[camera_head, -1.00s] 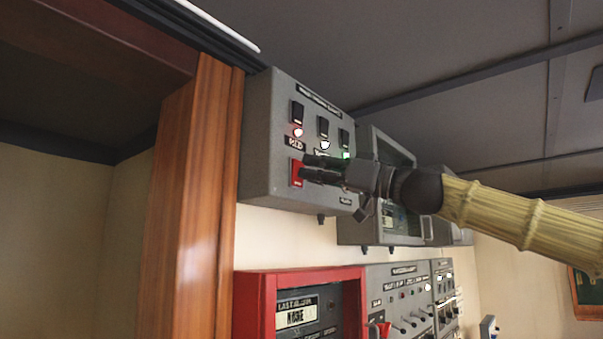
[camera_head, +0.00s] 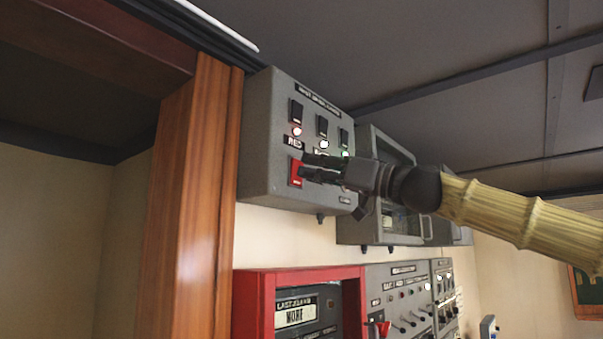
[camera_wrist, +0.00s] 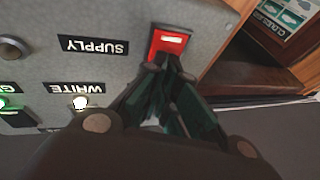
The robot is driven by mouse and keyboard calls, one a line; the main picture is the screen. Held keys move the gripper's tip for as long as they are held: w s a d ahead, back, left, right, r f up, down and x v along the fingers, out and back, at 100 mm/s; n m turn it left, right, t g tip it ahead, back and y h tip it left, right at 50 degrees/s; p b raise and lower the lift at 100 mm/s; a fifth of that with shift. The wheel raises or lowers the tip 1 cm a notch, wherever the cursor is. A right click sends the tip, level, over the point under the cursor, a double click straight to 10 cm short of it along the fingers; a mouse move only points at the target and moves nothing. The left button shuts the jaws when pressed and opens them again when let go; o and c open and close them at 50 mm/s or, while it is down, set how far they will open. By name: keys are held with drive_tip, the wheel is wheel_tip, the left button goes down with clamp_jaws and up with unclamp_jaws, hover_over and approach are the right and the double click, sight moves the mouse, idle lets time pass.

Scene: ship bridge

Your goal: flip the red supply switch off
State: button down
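The red supply switch (camera_head: 296,173) sits low on the left of the grey control box, below the lamps. In the wrist view the red switch (camera_wrist: 169,42) has a small pale mark and lies just beyond the fingertips, beside an upside-down SUPPLY label (camera_wrist: 93,46). My gripper (camera_head: 308,166) is at the switch's right side in the head view. Its fingertips (camera_wrist: 169,70) are close together and look shut, with nothing seen between them. They overlap the switch's edge in view; I cannot tell whether they touch it.
A grey screen unit (camera_head: 372,145) adjoins on the right. A red-framed panel (camera_head: 253,290) is below.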

drive_tip(key=shift+s+d+f+b, duration=0.1)
drive_tip(key=shift+s+f+b, duration=0.15)
drive_tip(key=shift+f+b, duration=0.1)
drive_tip(key=s+d+f+b, duration=0.1)
drive_tip(key=s+d+b, duration=0.2)
drive_tip(key=d, duration=0.2)
drive_tip(key=shift+s+f, duration=0.15)
drive_tip(key=shift+s, duration=0.1)
idle(0.7)
